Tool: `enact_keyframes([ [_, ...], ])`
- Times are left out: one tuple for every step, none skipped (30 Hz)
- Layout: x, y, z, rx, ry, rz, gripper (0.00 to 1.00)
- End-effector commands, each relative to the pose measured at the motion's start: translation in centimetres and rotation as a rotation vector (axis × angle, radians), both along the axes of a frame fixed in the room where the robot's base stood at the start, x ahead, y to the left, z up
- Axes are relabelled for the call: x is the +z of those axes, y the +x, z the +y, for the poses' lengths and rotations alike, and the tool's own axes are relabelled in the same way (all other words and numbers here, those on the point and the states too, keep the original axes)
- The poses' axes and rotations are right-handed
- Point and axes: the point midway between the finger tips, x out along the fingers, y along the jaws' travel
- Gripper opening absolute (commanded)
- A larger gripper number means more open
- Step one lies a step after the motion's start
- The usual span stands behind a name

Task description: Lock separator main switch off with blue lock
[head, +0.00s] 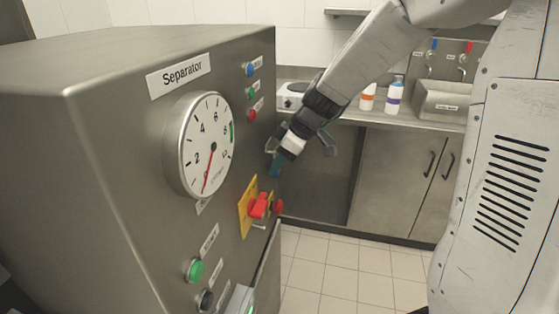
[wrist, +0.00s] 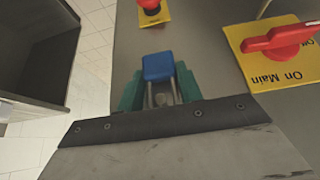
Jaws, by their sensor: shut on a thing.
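The separator's main switch is a red rotary handle (head: 259,206) on a yellow plate (head: 245,208). In the wrist view the red handle (wrist: 280,39) is at the upper right, beside the words "On" and "Main". My gripper (head: 275,160) is in front of the panel, above the switch in the head view. In the wrist view my gripper (wrist: 160,92) is shut on the blue lock (wrist: 158,67), its metal shackle between the green fingertips. The lock is apart from the switch. In the head view the lock is hard to make out.
The separator cabinet (head: 110,160) carries a round gauge (head: 200,145), a green button (head: 195,270) and a red emergency button (head: 278,206) near the switch. A counter with bottles (head: 394,98) and hooks with locks (head: 433,46) stands behind. The tiled floor (head: 330,265) is clear.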

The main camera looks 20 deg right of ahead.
Motion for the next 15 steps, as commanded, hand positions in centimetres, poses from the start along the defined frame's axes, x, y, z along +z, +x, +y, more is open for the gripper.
enact_keyframes([
  [0.01, 0.01, -0.01, 0.0, 0.0, 0.0, 0.11],
  [-0.03, 0.0, -0.01, 0.0, 0.0, 0.0, 0.11],
  [-0.12, -0.01, -0.01, 0.0, 0.001, 0.001, 0.11],
  [-0.22, -0.01, -0.02, 0.0, 0.001, 0.001, 0.11],
  [-0.32, -0.01, -0.02, 0.0, 0.0, 0.002, 0.11],
  [-0.45, -0.02, -0.02, 0.0, 0.0, 0.002, 0.11],
  [-0.45, -0.02, -0.03, 0.0, 0.0, 0.001, 0.41],
  [-0.42, -0.02, -0.03, 0.0, 0.0, 0.001, 0.5],
  [-0.41, -0.02, -0.03, 0.0, 0.0, 0.001, 0.58],
  [-0.41, -0.02, -0.03, 0.0, 0.0, 0.001, 0.58],
  [-0.41, -0.02, -0.03, 0.0, 0.001, 0.001, 0.58],
  [-0.41, -0.03, -0.04, 0.0, 0.001, 0.001, 0.58],
  [-0.41, -0.03, -0.04, 0.0, 0.001, 0.001, 0.58],
  [-0.41, -0.03, -0.04, 0.0, 0.001, 0.001, 0.58],
  [-0.41, -0.03, -0.04, 0.0, 0.001, 0.001, 0.58],
])
